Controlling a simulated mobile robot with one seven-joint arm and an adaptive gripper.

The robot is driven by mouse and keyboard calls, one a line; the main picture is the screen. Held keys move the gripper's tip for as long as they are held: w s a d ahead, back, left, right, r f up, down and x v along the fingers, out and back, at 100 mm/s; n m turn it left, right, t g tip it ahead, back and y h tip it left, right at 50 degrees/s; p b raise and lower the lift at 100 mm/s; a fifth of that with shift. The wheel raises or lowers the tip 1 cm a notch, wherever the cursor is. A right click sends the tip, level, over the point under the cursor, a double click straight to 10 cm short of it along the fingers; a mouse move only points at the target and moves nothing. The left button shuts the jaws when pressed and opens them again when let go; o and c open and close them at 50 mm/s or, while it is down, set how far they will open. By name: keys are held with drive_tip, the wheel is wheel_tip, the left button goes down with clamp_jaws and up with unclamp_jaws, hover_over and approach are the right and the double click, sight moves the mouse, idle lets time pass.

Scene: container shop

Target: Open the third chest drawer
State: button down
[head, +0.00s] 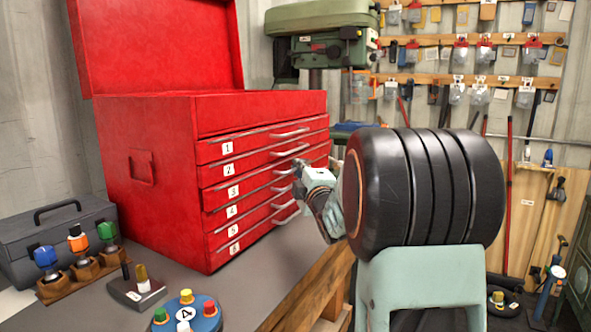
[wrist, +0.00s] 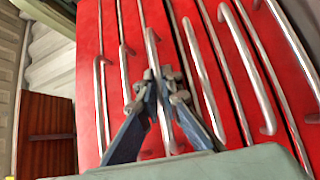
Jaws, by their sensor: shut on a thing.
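The red tool chest (head: 150,150) stands on the bench at left, with several numbered drawers stacked down its front. The third drawer (head: 250,184), labelled 3, is below drawers 1 and 2. In the wrist view, the fingers of my gripper (wrist: 162,74) are shut on the third drawer's handle (wrist: 153,46), with other handles running parallel on both sides.
The chest lid (head: 155,45) is up. A grey toolbox (head: 45,235), coloured knobs in a wooden rack (head: 82,275) and a round button box (head: 187,315) are on the bench at left. A green drill press (head: 320,40) stands behind.

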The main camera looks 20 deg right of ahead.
drive_tip(key=s+d+b, duration=0.5)
drive_tip(key=s+d, duration=1)
drive_tip(key=s, duration=0.4)
drive_tip(key=shift+s, duration=0.3)
drive_tip(key=shift+d+f, duration=0.1)
drive_tip(key=c, duration=2.4)
unclamp_jaws()
drive_tip(key=shift+s, duration=0.1)
drive_tip(key=s+a, duration=0.1)
drive_tip(key=s, duration=0.6)
drive_tip(key=shift+f, duration=0.45)
drive_tip(key=shift+s+d, duration=0.1)
